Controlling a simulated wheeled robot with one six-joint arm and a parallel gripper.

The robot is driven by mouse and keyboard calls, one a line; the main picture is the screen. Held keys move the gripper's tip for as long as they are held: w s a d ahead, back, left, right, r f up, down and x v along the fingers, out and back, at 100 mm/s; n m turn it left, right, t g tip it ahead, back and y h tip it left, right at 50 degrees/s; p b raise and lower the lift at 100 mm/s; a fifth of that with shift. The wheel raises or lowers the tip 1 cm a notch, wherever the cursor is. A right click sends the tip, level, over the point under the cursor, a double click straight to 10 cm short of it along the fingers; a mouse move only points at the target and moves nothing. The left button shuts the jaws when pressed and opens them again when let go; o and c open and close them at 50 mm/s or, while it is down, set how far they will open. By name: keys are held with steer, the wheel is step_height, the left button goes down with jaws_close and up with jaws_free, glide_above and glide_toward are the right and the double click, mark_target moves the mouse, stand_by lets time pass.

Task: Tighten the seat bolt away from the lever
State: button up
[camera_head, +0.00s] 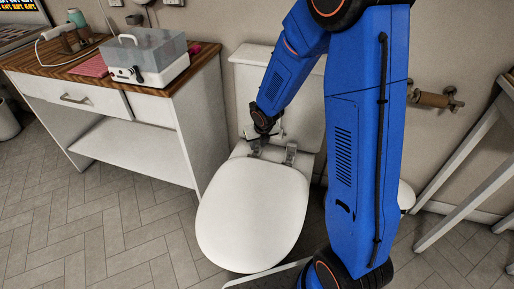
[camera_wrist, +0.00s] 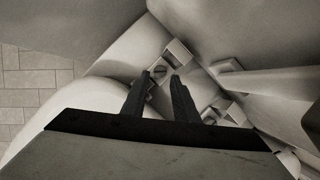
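The white toilet lid (camera_head: 252,215) is down over the bowl, in front of the tank (camera_head: 305,110). Two grey seat hinges show at its rear, the left one (camera_head: 255,151) and the right one (camera_head: 290,153). My gripper (camera_head: 258,143) points down at the left hinge and partly covers it. In the wrist view my gripper (camera_wrist: 160,76) has its two dark fingers apart, near a small block-like fitting (camera_wrist: 178,52). A grip on the bolt does not show, and the bolt head is not clear. A small pale part (camera_head: 279,133), perhaps the lever, is on the tank front, partly hidden.
A wood-topped cabinet (camera_head: 125,148) stands close at the left, with a clear-lidded box (camera_head: 148,55) on it. A paper-roll holder (camera_head: 435,99) is on the right wall. Grey table legs (camera_head: 470,180) stand at the right. The tiled floor (camera_head: 110,235) at front left is clear.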

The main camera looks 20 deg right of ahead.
mark_target(256, 149)
steer(key=shift+x, duration=1.75)
jaws_close()
